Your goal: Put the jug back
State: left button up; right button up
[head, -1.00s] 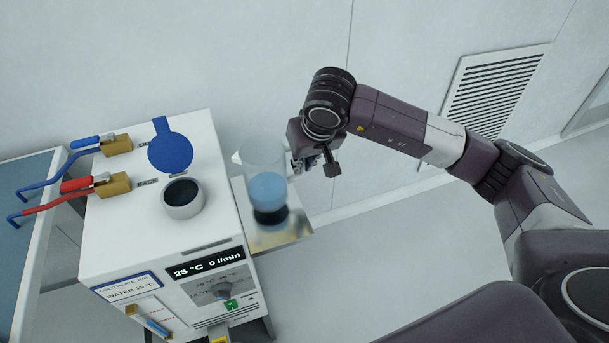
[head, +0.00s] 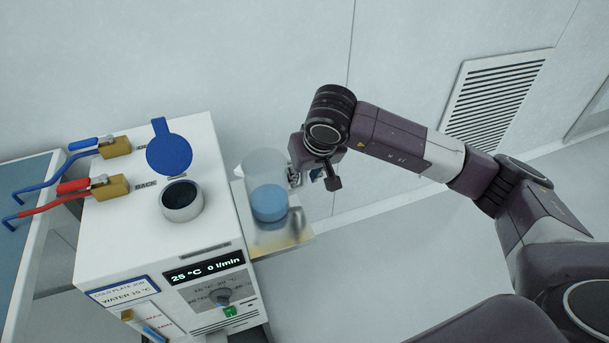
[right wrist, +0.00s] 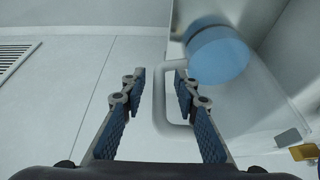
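The clear jug (head: 268,203) with blue water stands upright on the small side shelf (head: 285,240) at the right of the white cooling unit. My right gripper (head: 297,178) is at the jug's right side, on its handle side. In the right wrist view the two fingers (right wrist: 160,72) are apart, with the pale jug handle (right wrist: 159,100) between them and a gap visible on the left. The jug's blue water (right wrist: 217,55) shows beyond the fingers. My left gripper is not in view.
The white unit (head: 110,225) has an open round filler neck (head: 182,201), a blue lid (head: 170,155) swung back, and blue and red hoses on brass valves at the left. Its display reads 25 °C, 0 l/min. A wall stands behind; floor is clear at the right.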

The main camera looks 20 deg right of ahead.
jog(key=shift+r, duration=0.1)
jog(key=shift+r, duration=0.25)
jog(key=v, duration=1.1)
jog(key=shift+s+r+b, duration=0.2)
jog(key=shift+r+b, duration=0.1)
jog(key=shift+b, duration=0.05)
dwell(0.5)
